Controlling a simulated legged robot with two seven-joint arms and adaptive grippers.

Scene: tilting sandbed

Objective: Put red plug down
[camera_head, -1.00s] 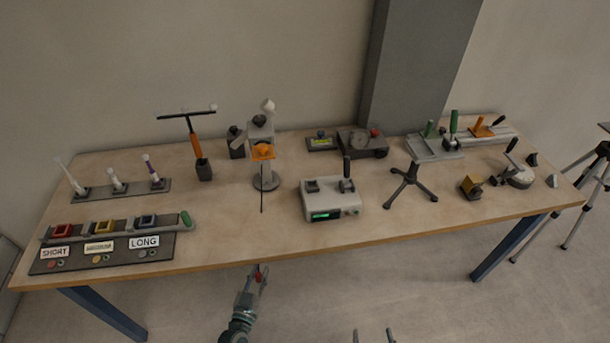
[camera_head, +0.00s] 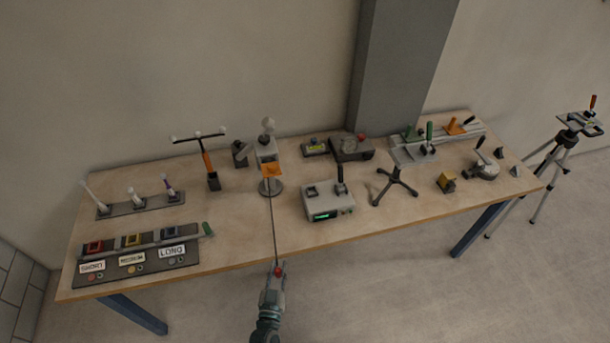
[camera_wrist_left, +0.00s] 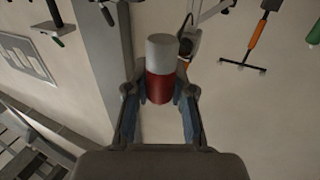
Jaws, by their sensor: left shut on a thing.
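The red plug shows in the left wrist view as a red band with a pale grey cylinder end (camera_wrist_left: 160,85). My left gripper (camera_wrist_left: 159,92) is shut on its red part, one finger on each side. In the head view the red plug (camera_head: 279,271) is a small red spot at the tip of my left gripper (camera_head: 278,268), by the table's front edge. A thin dark line runs from the orange-topped stand (camera_head: 271,171) toward the gripper. My right gripper is not in view now.
The wooden table (camera_head: 235,235) holds a grey box with a green display (camera_head: 327,203), a black tripod stand (camera_head: 395,186) and a label board (camera_head: 137,262) at the left. Bare tabletop lies between the label board and the grey box. A tripod (camera_head: 560,150) stands right of the table.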

